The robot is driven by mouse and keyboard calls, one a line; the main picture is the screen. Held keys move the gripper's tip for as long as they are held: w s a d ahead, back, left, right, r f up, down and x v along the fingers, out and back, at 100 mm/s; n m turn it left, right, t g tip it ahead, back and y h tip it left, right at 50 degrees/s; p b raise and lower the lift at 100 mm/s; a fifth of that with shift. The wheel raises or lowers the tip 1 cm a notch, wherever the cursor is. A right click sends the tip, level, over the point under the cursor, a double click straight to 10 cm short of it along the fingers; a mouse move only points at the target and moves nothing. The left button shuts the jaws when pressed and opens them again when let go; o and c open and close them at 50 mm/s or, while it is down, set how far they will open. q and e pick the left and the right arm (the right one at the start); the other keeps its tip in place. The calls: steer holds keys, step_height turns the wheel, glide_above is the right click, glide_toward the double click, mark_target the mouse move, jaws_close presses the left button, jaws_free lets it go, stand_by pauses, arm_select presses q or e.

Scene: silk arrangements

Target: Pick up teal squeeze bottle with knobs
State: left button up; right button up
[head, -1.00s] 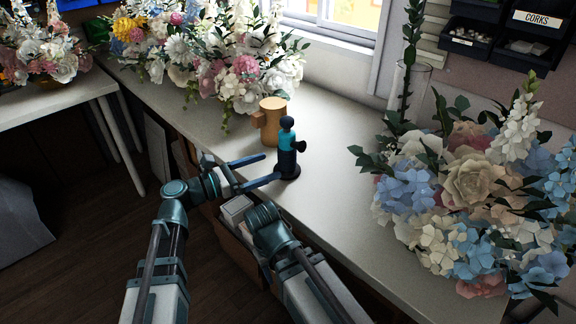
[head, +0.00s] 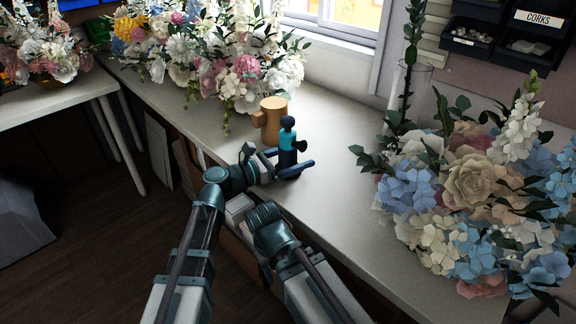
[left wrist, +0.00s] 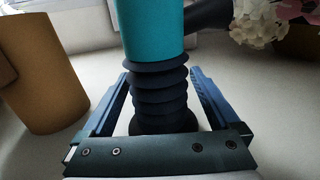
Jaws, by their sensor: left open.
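The teal squeeze bottle (head: 288,141) stands upright on the counter, with a dark ribbed lower part and a dark knob on its right side. In the left wrist view the teal body (left wrist: 153,30) rises above the dark ribs. My left gripper (head: 294,168) is open, with its two blue fingers on either side of the bottle's lower part. In the left wrist view the fingers (left wrist: 160,95) flank the ribbed base, with a gap visible on each side. My right arm shows low in the head view, but its gripper fingers cannot be made out.
A tan mug-like cylinder with a side knob (head: 271,122) stands just behind and left of the bottle. Flower arrangements fill the back (head: 225,50) and the right (head: 460,195) of the counter (head: 340,190). The counter right of the bottle is clear.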

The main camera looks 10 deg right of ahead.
arm_select(q)
steer(key=shift+w+d, duration=0.15)
steer(key=shift+d, duration=0.15)
jaws_close()
stand_by(0.3)
